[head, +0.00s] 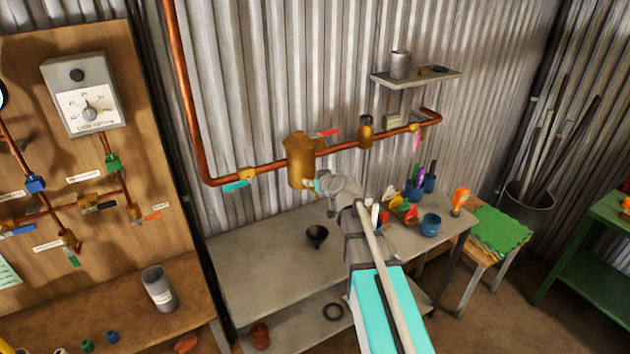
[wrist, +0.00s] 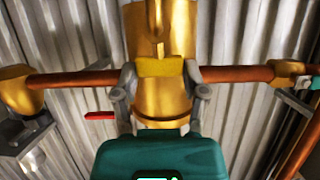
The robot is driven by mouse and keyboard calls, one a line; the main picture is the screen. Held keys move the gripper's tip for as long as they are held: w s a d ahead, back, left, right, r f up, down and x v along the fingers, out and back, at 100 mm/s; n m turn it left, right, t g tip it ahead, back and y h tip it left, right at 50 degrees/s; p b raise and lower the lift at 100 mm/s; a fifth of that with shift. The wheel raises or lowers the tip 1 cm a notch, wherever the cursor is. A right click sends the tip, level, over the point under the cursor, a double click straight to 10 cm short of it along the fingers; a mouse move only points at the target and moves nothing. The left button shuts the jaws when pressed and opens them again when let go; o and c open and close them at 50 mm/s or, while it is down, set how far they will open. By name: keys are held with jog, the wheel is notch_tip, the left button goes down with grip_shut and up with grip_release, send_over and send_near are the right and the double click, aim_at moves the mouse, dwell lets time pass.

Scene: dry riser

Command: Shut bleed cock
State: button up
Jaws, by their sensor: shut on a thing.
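A brass vessel (head: 300,165) sits in the copper pipe along the corrugated wall. A small brass cock shows low on its right side, at my gripper (head: 326,187), largely hidden by it. In the wrist view, my gripper (wrist: 160,72) has its two grey fingers closed on the sides of a yellow block, which I take for the handle of the bleed cock (wrist: 160,67). The brass vessel (wrist: 164,108) stands directly behind it. Whether the cock is open or shut cannot be told.
A red lever (head: 327,133) is at the vessel's upper right, and a teal lever (head: 236,185) is on the pipe to the left. The bench (head: 265,265) below holds a black funnel (head: 317,234) and a blue mug (head: 430,225). A small shelf (head: 420,78) is at upper right.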

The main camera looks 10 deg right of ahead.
dwell(0.3)
jog(key=o, duration=1.2)
jog(key=shift+c, duration=0.2)
jog(key=shift+d+n+y, duration=0.1)
jog(key=shift+n+y, duration=0.3)
